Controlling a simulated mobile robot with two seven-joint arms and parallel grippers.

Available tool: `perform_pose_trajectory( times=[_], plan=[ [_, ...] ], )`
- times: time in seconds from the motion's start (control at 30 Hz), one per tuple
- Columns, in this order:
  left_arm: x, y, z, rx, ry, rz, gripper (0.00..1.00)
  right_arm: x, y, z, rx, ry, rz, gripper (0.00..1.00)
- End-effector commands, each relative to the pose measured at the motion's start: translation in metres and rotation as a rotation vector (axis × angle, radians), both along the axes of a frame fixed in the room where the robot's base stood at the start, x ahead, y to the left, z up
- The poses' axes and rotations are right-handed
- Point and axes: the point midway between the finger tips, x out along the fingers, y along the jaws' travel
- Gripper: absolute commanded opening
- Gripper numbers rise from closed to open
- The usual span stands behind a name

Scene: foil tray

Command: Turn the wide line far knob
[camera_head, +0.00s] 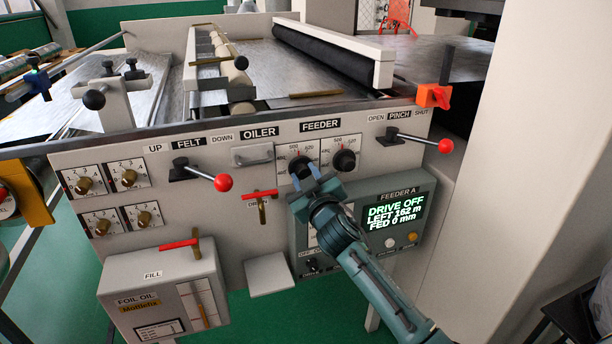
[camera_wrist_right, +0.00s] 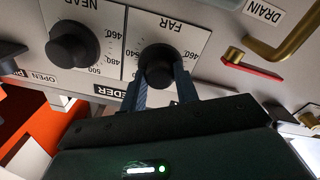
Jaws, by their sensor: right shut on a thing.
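The far knob (camera_wrist_right: 158,62) is round and black, on a white dial plate marked FAR with numbers around it. In the head view it is the left one (camera_head: 301,167) of two black knobs under the FEEDER label, partly covered by my gripper. My right gripper (camera_wrist_right: 160,84) is shut on this knob, with one finger on each side of it. The right gripper (camera_head: 308,178) reaches up to the panel from below in the head view. The near knob (camera_wrist_right: 72,46) is beside it, untouched, also seen in the head view (camera_head: 345,160). My left gripper is out of view.
Red-ended levers FELT (camera_head: 200,174) and PINCH (camera_head: 415,139) stick out on either side. A red drain handle (camera_head: 261,195) is left of my gripper. The feeder display (camera_head: 395,213) reads DRIVE OFF. An oil box (camera_head: 165,295) juts out at lower left.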

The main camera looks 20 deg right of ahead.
Motion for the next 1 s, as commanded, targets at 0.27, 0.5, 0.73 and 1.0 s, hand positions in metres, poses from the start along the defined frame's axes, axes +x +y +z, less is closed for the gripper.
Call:
perform_pose_trajectory(
  times=[0.27, 0.5, 0.73, 1.0],
  plan=[
    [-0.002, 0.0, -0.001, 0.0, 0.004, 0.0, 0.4, 0.0, 0.0, -0.001, -0.003, 0.002, -0.001, 0.07],
    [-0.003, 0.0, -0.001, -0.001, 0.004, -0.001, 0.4, 0.0, 0.0, -0.001, -0.002, 0.002, -0.001, 0.43],
    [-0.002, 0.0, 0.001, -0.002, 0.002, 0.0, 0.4, 0.0, 0.0, 0.0, -0.002, 0.001, -0.001, 0.52],
    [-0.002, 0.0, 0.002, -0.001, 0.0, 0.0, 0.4, -0.011, 0.0, -0.001, -0.002, 0.001, 0.0, 0.52]
  ],
)
